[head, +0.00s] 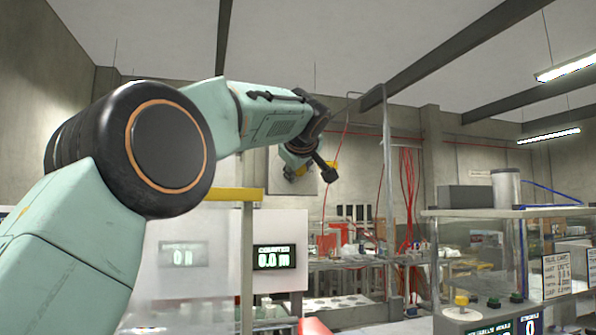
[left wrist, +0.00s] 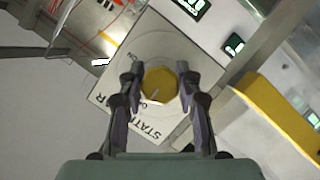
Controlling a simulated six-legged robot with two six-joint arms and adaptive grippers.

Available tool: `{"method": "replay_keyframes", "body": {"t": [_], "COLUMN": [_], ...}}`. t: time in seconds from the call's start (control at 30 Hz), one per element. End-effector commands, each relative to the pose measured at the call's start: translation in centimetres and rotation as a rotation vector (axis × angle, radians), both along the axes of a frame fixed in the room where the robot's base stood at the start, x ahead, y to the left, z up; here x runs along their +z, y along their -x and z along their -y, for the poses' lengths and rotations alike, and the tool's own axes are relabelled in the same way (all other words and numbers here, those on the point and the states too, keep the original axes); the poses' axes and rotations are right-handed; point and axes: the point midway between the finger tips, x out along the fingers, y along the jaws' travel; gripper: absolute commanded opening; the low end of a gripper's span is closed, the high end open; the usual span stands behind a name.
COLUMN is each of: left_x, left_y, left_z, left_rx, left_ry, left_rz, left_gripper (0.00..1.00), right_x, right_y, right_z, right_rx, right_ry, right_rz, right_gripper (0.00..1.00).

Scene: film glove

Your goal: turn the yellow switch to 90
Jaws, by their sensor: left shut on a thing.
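The yellow switch (left wrist: 160,86) is a round knob on a pale square plate (left wrist: 127,68) with partly readable black lettering, including "STATI" and "ON"-like marks. In the left wrist view my left gripper (left wrist: 158,80) has one dark finger on each side of the knob, shut on it. In the head view my left arm reaches in from the left, and the left gripper (head: 322,163) is at the plate (head: 300,185). The knob's exact angle cannot be read. My right gripper is not in view.
A yellow bar (head: 235,194) tops a post in front of white panels. A glass-sided cabinet (head: 480,260) stands at the right. Red cables (head: 405,200) hang behind, near a cluttered bench (head: 345,262).

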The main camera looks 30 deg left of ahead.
Motion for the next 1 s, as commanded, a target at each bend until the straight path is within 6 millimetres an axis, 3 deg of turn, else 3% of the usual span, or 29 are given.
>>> {"method": "replay_keyframes", "body": {"t": [0.23,0.57,1.0], "left_x": [-0.1,-0.1,0.2], "left_y": [0.0,0.0,0.0], "left_z": [-0.1,-0.1,-0.1], "left_rx": [0.003,0.004,0.003], "left_ry": [0.002,-0.034,-0.261], "left_rz": [-0.003,-0.049,-0.315], "left_gripper": [0.02,0.02,0.02], "right_x": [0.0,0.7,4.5], "right_y": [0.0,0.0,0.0], "right_z": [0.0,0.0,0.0], "right_rx": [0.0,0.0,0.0], "right_ry": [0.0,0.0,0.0], "right_rz": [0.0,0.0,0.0], "right_gripper": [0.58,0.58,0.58]}}
